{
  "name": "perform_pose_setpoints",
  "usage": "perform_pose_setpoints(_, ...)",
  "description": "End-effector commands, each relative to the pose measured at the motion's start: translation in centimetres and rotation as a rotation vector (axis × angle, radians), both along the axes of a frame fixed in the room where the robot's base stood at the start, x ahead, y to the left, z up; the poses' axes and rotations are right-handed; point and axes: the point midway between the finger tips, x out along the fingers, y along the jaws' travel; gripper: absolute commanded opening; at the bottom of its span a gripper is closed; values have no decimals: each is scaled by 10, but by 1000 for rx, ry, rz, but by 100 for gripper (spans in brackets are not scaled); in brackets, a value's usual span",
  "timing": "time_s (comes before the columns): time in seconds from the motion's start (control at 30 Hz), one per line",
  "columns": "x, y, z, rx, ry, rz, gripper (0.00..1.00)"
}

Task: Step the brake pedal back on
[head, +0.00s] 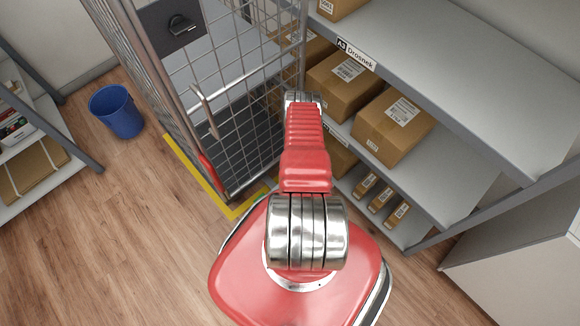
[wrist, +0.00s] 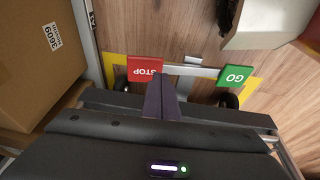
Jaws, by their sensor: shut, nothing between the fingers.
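The red STOP pedal (wrist: 145,69) and the green GO pedal (wrist: 235,77) sit at either end of a pale metal bar (wrist: 191,70) near the floor in the wrist view. I cannot tell which pedal is pressed down. My gripper (wrist: 164,84) is shut and empty. Its dark fingers appear just beside and in front of the STOP pedal's right part; I cannot tell whether they touch it. In the head view the wire cage trolley (head: 233,110) stands ahead, and my arm hides the gripper there.
Yellow tape (head: 205,182) marks the floor around the trolley. Shelving with cardboard boxes (head: 393,127) stands close on the right. A blue bin (head: 116,111) and another shelf (head: 30,140) are at left. Wooden floor (head: 130,235) is clear at lower left. A large box (wrist: 40,60) is left in the wrist view.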

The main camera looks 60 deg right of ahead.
Motion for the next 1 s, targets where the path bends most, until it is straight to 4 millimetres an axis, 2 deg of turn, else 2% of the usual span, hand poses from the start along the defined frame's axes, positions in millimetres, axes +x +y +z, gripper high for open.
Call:
perform_pose_setpoints(0.2, -2, -3, -22, 0, 0, -1, 0)
perform_pose_setpoints(0.4, -2, -4, -34, 1, 1, 1, 0)
perform_pose_setpoints(1.0, 1, -4, -37, 0, 0, 7, 0)
